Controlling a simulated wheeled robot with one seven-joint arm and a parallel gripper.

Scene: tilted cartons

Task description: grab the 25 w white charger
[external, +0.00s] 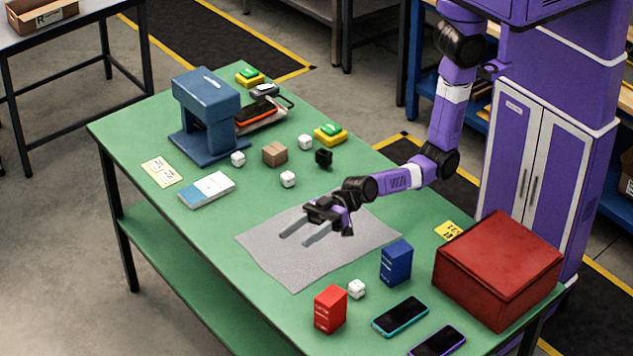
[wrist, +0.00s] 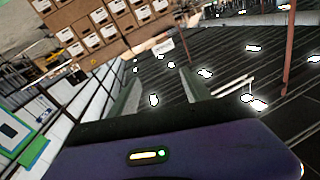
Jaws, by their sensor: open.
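Several small white cubes that look like chargers are on the green table: one near the blue stand (external: 238,158), one near the yellow-green block (external: 305,142), one behind the grey mat (external: 288,179), and one beside the red box (external: 356,288). Their markings are too small to read, so I cannot tell which is 25 W. My gripper (external: 293,240) is open and empty above the grey mat (external: 290,265), apart from all the cubes. Its two fingers also show in the wrist view (wrist: 160,80), with nothing between them and no charger in sight.
A brown carton (external: 275,154) and black cube (external: 323,158) stand among the white cubes. A blue stand (external: 205,105) is at the far end. A red box (external: 330,310), blue box (external: 396,262), phones (external: 400,317) and large red carton (external: 497,268) occupy the near end.

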